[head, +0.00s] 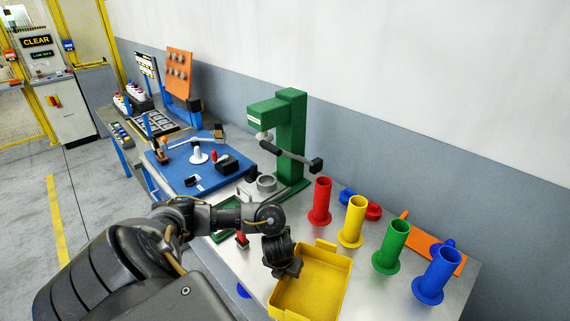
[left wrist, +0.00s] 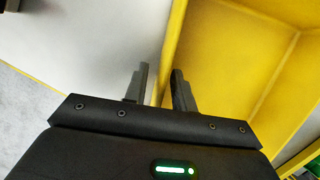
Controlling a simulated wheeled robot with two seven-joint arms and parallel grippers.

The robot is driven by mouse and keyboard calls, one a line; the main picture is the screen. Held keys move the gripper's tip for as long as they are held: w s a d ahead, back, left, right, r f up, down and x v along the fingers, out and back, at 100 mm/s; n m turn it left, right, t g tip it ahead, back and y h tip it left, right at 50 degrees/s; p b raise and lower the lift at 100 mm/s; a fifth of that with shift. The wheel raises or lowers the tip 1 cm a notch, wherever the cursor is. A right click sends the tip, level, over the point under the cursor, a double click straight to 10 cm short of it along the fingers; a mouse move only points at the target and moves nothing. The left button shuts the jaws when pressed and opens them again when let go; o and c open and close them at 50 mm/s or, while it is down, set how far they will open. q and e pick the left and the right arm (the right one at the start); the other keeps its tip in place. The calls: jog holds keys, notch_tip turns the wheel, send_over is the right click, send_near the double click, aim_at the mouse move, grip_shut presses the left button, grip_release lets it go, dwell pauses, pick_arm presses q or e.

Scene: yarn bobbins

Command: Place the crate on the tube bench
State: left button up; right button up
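The yellow crate (head: 345,283) sits at the front of the grey bench (head: 395,300), left of the upright tubes. My left gripper (head: 293,270) is over the crate's left wall in the head view. In the left wrist view, the two fingers of the left gripper (left wrist: 160,88) stand on either side of the wall rim of the crate (left wrist: 225,55), and a narrow gap shows on the left side. The fingers are apart; contact with the wall is not clear. My right gripper is not in view.
Red (head: 320,202), yellow (head: 353,222), green (head: 391,247) and blue (head: 436,276) tubes stand in a row on the bench. A green press (head: 291,135) stands behind, beside a blue mat (head: 180,175) with small parts. An orange board (head: 440,250) lies behind the tubes.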

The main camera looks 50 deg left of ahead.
pick_arm(q)
jog(key=p+v, duration=0.2)
jog(key=v, duration=0.2)
jog(key=p+v, duration=0.2)
jog(key=v, duration=0.2)
jog(key=shift+w+a+r, duration=0.1)
jog(key=shift+w+r, duration=0.1)
jog(key=shift+r, duration=0.1)
jog(key=shift+s+r, duration=0.15)
jog(key=shift+r, duration=0.2)
jog(key=shift+s+r, duration=0.2)
jog(key=shift+r, duration=0.2)
jog(key=shift+s+d+r, duration=0.1)
jog(key=shift+d+r, duration=0.15)
jog(key=shift+r, duration=0.4)
jog(key=shift+s+r, duration=0.2)
